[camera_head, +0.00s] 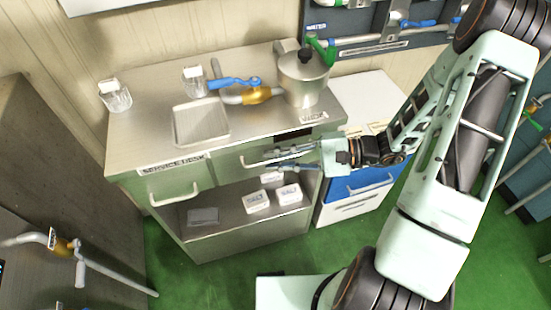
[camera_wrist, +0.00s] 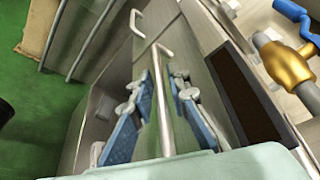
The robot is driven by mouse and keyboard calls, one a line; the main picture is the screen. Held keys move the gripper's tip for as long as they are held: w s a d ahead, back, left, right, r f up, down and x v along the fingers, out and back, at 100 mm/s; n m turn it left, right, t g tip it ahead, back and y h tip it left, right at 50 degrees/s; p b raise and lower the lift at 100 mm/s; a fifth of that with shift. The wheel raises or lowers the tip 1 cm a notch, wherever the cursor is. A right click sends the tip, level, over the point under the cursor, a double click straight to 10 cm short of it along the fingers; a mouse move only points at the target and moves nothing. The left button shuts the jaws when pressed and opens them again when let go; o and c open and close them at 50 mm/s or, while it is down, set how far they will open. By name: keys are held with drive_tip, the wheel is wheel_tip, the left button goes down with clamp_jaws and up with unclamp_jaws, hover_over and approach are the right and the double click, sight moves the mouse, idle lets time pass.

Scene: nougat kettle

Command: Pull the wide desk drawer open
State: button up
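The service desk (camera_head: 140,160) stands at centre, with grey-green drawer fronts. The wide drawer (camera_head: 228,167) is on the right of its front; a dark gap (camera_head: 293,134) shows between its front and the desk top, also in the wrist view (camera_wrist: 240,95). Its long bar handle (camera_head: 252,163) runs between the fingers of my gripper (camera_head: 268,160). In the wrist view the handle (camera_wrist: 162,110) passes between the two blue-padded fingers (camera_wrist: 165,105), with small gaps visible on both sides. My gripper looks partly open around the bar. Its body hides the handle's near end.
A narrower drawer with its own handle (camera_head: 172,193) is at left. A kettle (camera_head: 303,78), a tray (camera_head: 201,122) and glass jars (camera_head: 116,96) stand on top. Salt boxes (camera_head: 257,202) sit on the shelf below. A blue-fronted cabinet (camera_head: 350,185) adjoins at right. Green floor (camera_head: 230,270) lies open in front.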

drive_tip(key=shift+a, duration=0.1)
clamp_jaws()
idle(0.4)
